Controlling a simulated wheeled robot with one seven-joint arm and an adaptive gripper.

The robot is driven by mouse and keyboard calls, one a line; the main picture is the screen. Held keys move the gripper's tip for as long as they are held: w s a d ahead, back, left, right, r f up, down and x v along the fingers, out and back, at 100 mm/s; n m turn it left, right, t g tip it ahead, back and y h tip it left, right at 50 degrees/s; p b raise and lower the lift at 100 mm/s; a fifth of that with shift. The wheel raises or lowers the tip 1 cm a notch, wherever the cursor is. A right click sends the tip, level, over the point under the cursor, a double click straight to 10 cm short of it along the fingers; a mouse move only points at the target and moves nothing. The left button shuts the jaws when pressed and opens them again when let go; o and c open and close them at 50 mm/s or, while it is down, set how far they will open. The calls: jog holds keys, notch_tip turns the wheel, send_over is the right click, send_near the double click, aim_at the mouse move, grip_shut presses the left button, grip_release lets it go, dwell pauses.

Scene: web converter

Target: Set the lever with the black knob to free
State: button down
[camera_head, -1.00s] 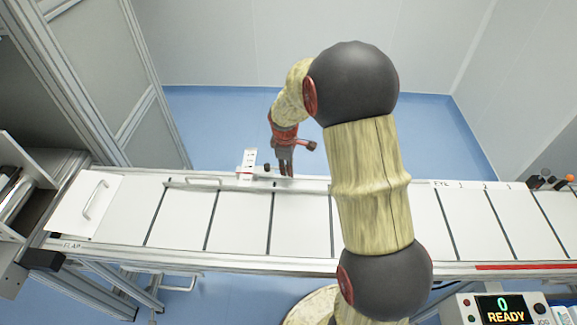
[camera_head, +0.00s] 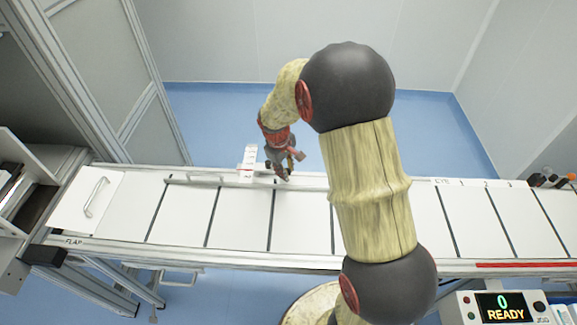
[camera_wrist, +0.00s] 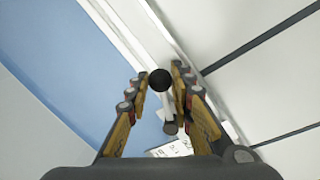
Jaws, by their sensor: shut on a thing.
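The lever's black knob (camera_wrist: 160,80) shows in the wrist view between the fingertips of my gripper (camera_wrist: 159,72), which is closed on it. A pale lever arm (camera_wrist: 168,108) runs from the knob down to a dark pivot (camera_wrist: 170,128). A white label plate (camera_wrist: 172,149) with small markings lies near the pivot; its words are too small to read. In the head view my gripper (camera_head: 284,172) is at the back rail, just right of the upright white plate (camera_head: 249,160). My gripper hides the knob there.
The white conveyor deck (camera_head: 238,220) with dark seams runs across the front. A flap with a handle (camera_head: 95,197) is at its left end. Blue floor lies behind the rail.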

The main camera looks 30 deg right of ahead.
jog(key=a+m, duration=0.1)
jog(key=m, duration=0.1)
jog(key=a+m, duration=0.1)
jog(key=shift+s+a+m+g, duration=0.25)
jog(key=shift+s+m+g, duration=0.1)
jog(key=shift+m+g, duration=0.05)
jog(key=a+m, duration=0.2)
jog(key=m, duration=0.1)
jog(key=shift+a+m+g, duration=0.15)
jog(key=shift+m+g, duration=0.15)
jog(key=m, duration=0.1)
jog(key=a+m+p, duration=0.1)
jog(key=shift+w+a+m, duration=0.2)
jog(key=shift+a+m, duration=0.1)
jog(key=shift+w+a+m+g+p, duration=0.25)
jog(key=shift+a+m, duration=0.2)
jog(key=shift+m, duration=0.3)
jog(key=shift+w+a+m+g+p, duration=0.2)
jog(key=shift+a+m, duration=0.25)
jog(key=shift+m, duration=0.3)
jog(key=shift+w, duration=0.1)
jog(key=c, duration=1.5)
grip_release()
jog(key=shift+c, duration=0.2)
jog(key=shift+r, duration=0.1)
